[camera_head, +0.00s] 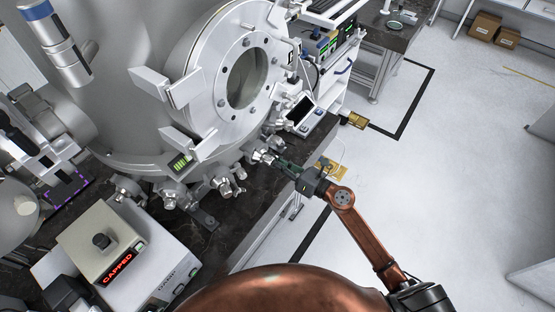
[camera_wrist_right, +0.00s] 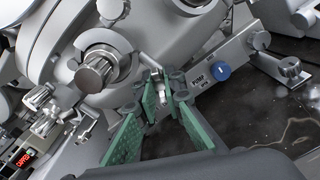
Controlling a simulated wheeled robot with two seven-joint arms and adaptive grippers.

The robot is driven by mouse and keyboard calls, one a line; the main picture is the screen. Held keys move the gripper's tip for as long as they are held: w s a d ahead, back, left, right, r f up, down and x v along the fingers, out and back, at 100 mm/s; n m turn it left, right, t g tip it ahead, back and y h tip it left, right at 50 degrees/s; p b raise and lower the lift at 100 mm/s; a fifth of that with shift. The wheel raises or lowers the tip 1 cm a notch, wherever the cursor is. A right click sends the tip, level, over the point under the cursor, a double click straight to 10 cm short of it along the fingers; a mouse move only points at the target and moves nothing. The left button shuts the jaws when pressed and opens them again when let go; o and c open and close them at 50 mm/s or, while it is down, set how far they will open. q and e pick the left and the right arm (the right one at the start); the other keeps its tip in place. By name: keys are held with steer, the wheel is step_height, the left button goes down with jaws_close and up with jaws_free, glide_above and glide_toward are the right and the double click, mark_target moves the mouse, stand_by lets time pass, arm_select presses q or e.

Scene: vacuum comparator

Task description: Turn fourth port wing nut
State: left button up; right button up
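A row of metal ports with clamps (camera_head: 226,181) runs along the lower side of the big steel chamber (camera_head: 120,100). My right gripper (camera_head: 283,165) reaches in from the right, by the port clamp (camera_head: 262,157) near the row's right end. In the right wrist view, its green-padded fingers (camera_wrist_right: 164,92) are spread apart. A small bright metal piece (camera_wrist_right: 157,76), which looks like a clamp's wing nut, shows between and just beyond the fingertips. I cannot tell whether the fingers touch it. A large round metal port fitting (camera_wrist_right: 97,72) is to its left. My left gripper is not in view.
A box with a red "CAPPED" readout (camera_head: 118,267) stands on the dark bench at lower left. A block with a blue knob (camera_wrist_right: 221,72) is right of the fingers. A small instrument (camera_head: 300,112) sits behind the ports. Open floor (camera_head: 450,190) lies to the right.

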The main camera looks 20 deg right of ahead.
jaws_close()
steer(key=shift+d, duration=0.4)
steer(key=shift+a, duration=0.25)
steer(key=shift+r+m+p, duration=0.15)
steer(key=shift+m+p, duration=0.55)
steer(key=m+p, duration=0.4)
steer(key=m, duration=0.2)
steer(key=shift+a+r+p, duration=0.1)
steer(key=shift+p, duration=0.2)
steer(key=m+p, duration=0.3)
steer(key=m, duration=0.1)
steer(key=shift+m, duration=0.4)
